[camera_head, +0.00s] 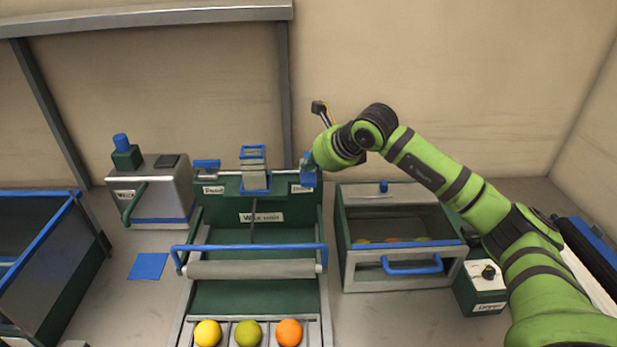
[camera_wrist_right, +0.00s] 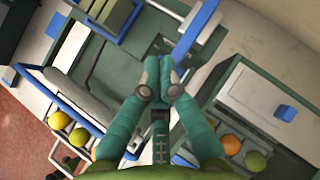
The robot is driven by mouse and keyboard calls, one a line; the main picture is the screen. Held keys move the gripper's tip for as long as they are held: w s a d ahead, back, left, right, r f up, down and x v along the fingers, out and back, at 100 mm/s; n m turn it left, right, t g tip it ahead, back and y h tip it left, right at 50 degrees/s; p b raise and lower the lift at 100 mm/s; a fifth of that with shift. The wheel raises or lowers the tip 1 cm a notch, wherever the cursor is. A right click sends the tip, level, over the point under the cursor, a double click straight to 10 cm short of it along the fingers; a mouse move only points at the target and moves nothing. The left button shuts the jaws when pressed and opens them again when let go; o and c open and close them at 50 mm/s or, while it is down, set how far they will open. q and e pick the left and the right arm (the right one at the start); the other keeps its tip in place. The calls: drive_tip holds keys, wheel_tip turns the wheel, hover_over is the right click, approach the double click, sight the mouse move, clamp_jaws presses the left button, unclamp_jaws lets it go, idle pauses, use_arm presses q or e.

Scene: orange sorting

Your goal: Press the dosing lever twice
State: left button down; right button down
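A green press-like station (camera_head: 255,205) stands in the middle of the head view. It has a blue-topped lever at its back left (camera_head: 207,164) and another at its back right (camera_head: 308,172), each above a small label too small to read. I cannot tell from the labels which is the dosing lever. My right wrist is beside the back right lever and hides my right gripper there. In the wrist view my right gripper (camera_wrist_right: 165,65) has its fingertips together with nothing visible between them. A blue bar (camera_wrist_right: 196,28) lies just beyond the tips. My left gripper is out of view.
Yellow (camera_head: 208,333), green (camera_head: 248,333) and orange (camera_head: 289,332) fruits lie in front slots. A grey machine (camera_head: 165,185) with a green handle stands left.

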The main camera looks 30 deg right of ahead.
sight(310, 178)
idle(0.8)
drive_tip(key=shift+f+b, duration=0.4)
drive_tip(key=shift+b, duration=0.15)
drive_tip(key=shift+f+b, duration=1.25)
drive_tip(key=shift+f, duration=0.2)
idle(1.1)
drive_tip(key=shift+r, duration=0.1)
idle(0.5)
drive_tip(key=shift+r+p, duration=0.95)
drive_tip(key=shift+r, duration=0.85)
drive_tip(key=shift+r+p, duration=1.55)
drive_tip(key=shift+r, duration=0.95)
